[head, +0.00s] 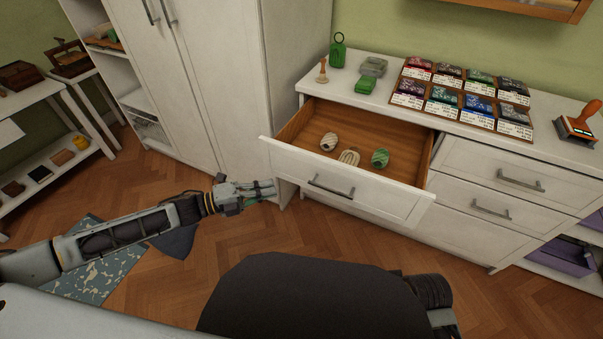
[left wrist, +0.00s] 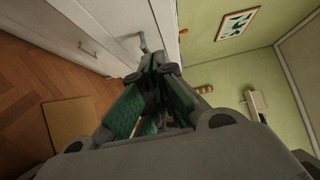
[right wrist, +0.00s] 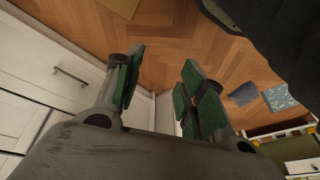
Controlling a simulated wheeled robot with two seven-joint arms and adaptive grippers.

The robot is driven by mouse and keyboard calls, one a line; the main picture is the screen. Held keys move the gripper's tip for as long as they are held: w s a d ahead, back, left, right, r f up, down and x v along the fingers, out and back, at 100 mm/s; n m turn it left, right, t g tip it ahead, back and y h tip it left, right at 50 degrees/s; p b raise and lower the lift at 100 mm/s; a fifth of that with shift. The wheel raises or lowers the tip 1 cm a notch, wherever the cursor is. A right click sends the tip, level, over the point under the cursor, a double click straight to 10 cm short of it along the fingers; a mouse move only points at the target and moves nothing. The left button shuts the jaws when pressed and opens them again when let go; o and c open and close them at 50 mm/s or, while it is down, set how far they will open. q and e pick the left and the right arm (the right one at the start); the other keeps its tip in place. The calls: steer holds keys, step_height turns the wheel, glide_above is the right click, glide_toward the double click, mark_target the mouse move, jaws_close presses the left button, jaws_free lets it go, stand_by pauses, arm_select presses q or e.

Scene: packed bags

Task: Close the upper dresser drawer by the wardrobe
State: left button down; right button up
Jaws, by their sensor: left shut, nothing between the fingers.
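The upper drawer by the wardrobe is pulled out; its white front (head: 385,198) with a grey bar handle (head: 330,188) stands well forward of the dresser (head: 345,90). Inside are two cream twine balls or skeins (head: 329,142) and a green one (head: 380,158). My left gripper (head: 273,190) is shut and empty, just left of the drawer front and in front of the wardrobe; I cannot tell whether it touches anything. Its closed green-padded fingers show in the left wrist view (left wrist: 157,72). My right gripper (right wrist: 160,78) is open and empty above the floor; the head view does not show its fingers.
The white wardrobe (head: 215,70) stands left of the dresser, its tall doors shut. The dresser's right-hand drawers (head: 500,165) are shut.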

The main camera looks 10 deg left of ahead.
arm_select(q)
steer(key=d, duration=0.1)
steer(key=b, duration=0.2)
glide_toward(318, 168)
steer(key=shift+s+d, duration=0.95)
steer(key=shift+d, duration=0.45)
steer(key=shift+w+d+f+b, duration=0.1)
steer(key=shift+w+d+b, duration=0.2)
steer(key=shift+w, duration=0.65)
steer(key=shift+w+d+b, duration=0.1)
steer(key=shift+w+d, duration=0.35)
steer(key=shift+w, duration=0.55)
arm_select(e)
steer(key=shift+w+a+f+t+y, duration=0.2)
steer(key=shift+a+f, duration=0.25)
steer(key=shift+f, duration=0.35)
steer(key=shift+w+a+f+t+y, duration=0.1)
steer(key=shift+a+f+t+y, duration=0.25)
steer(key=shift+f, duration=0.4)
steer(key=shift+r, duration=0.1)
arm_select(q)
steer(key=shift+w, duration=0.1)
arm_select(e)
steer(key=shift+d, duration=0.1)
